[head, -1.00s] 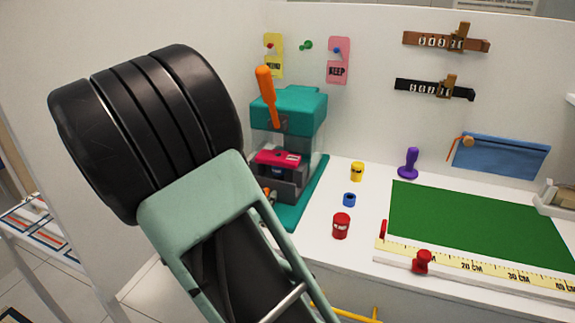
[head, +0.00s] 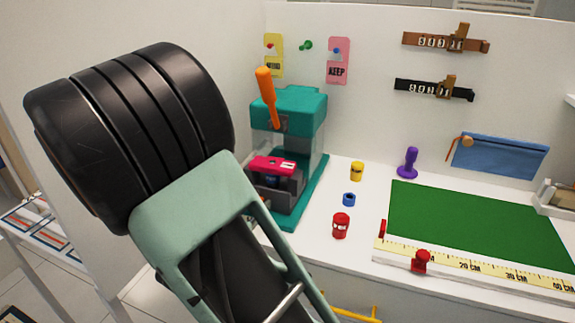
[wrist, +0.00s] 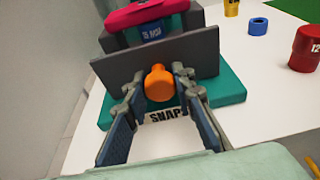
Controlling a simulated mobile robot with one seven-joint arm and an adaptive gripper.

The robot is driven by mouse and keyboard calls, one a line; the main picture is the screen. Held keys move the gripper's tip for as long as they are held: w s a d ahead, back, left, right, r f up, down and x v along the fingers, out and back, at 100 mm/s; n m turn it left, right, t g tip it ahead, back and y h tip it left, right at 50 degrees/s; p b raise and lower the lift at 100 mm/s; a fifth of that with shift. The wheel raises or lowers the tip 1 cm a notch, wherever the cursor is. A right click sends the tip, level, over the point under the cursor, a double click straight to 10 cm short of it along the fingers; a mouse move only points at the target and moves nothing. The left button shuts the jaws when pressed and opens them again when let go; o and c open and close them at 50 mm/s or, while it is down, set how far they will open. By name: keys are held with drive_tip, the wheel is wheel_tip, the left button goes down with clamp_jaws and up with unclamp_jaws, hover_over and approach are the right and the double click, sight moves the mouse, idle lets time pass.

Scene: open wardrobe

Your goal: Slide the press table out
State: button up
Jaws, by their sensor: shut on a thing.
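The teal press (head: 305,108) with an orange lever (head: 266,95) stands at the back left of the white bench. Its grey press table (head: 289,186) carries a pink block (head: 271,166) and sticks out partly from the front of the press. In the wrist view, the grey front plate (wrist: 120,68) of the table bears an orange knob (wrist: 158,84). My gripper (wrist: 160,88) is shut on this knob, one finger on each side. In the head view, my arm hides the gripper and knob.
Yellow (head: 357,171), blue (head: 349,199) and red (head: 340,226) small cylinders stand right of the press. A green mat (head: 475,222) with a ruler edge lies further right. A white wall (head: 90,40) rises at the left.

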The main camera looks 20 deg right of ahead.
drive_tip(key=shift+f+p+v, duration=0.15)
drive_tip(key=shift+v, duration=0.6)
drive_tip(key=shift+f+p+v, duration=0.15)
drive_tip(key=shift+f+v, duration=0.05)
drive_tip(key=shift+v, duration=0.55)
drive_tip(key=o, duration=0.5)
drive_tip(key=shift+s+a, duration=0.35)
drive_tip(key=shift+a, duration=0.05)
drive_tip(key=shift+o, duration=0.3)
drive_tip(key=shift+o, duration=0.7)
drive_tip(key=shift+s+a, duration=0.1)
drive_tip(key=shift+s, duration=0.05)
drive_tip(key=shift+s+a, duration=0.15)
drive_tip(key=shift+a, duration=0.05)
drive_tip(key=shift+s+a, duration=0.15)
drive_tip(key=shift+o, duration=0.5)
